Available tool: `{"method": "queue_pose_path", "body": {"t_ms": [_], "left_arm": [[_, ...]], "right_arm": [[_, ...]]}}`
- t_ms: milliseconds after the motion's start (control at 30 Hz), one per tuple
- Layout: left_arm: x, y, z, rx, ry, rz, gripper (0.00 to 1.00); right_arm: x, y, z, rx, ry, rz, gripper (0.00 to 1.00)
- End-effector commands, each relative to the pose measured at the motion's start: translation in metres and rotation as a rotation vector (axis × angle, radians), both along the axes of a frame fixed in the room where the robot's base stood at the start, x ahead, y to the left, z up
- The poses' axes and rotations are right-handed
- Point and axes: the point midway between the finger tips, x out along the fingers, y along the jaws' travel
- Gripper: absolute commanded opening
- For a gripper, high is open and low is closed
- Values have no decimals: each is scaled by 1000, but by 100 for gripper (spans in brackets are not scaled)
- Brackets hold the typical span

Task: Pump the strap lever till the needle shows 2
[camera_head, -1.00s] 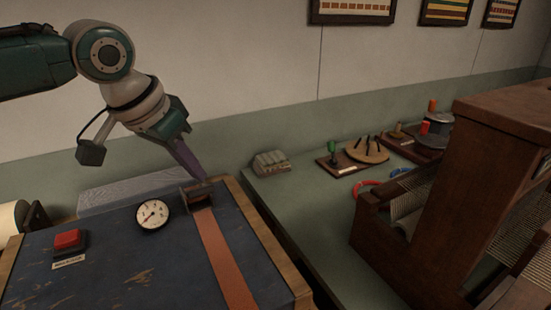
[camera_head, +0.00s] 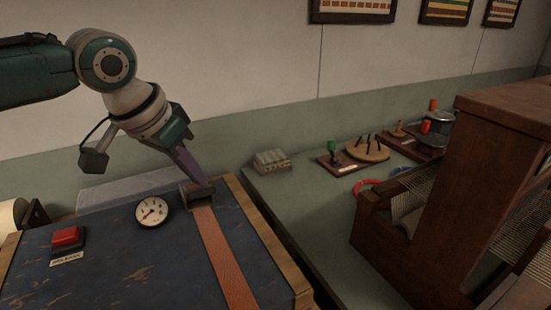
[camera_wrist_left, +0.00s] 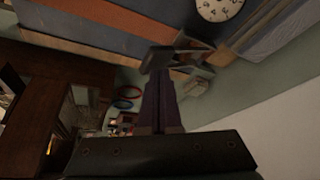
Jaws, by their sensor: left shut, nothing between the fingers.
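The strap lever (camera_head: 197,194) is a small dark buckle-like piece at the far end of an orange-brown strap (camera_head: 226,256) on the blue-topped case (camera_head: 110,266). A round white gauge (camera_head: 152,212) sits left of it; its needle points to the lower left, and its numbers are too small to read. My left gripper (camera_head: 204,182) is shut and empty, with its tips at the lever's far upper edge; I cannot tell whether they touch. In the left wrist view the lever (camera_wrist_left: 158,60) is at the fingertips and the gauge (camera_wrist_left: 218,6) is at the top. My right gripper is not in view.
A red button (camera_head: 68,237) stands on the case's left part. A green table (camera_head: 330,225) to the right holds a small bundle (camera_head: 271,161), a round peg board (camera_head: 367,149) and coloured rings. A wooden loom (camera_head: 440,210) fills the right side.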

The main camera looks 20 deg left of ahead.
Motion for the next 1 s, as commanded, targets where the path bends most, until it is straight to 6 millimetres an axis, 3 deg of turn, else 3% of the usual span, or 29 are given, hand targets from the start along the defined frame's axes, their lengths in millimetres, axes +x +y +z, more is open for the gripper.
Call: {"method": "queue_pose_path", "body": {"t_ms": [667,867,1000], "left_arm": [[-4,-4,-36,1,2,0,0],[-3,-3,-32,1,1,0,0],[-3,-3,-21,1,2,0,0]], "right_arm": [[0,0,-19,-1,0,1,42],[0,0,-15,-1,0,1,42],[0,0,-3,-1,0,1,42]]}}
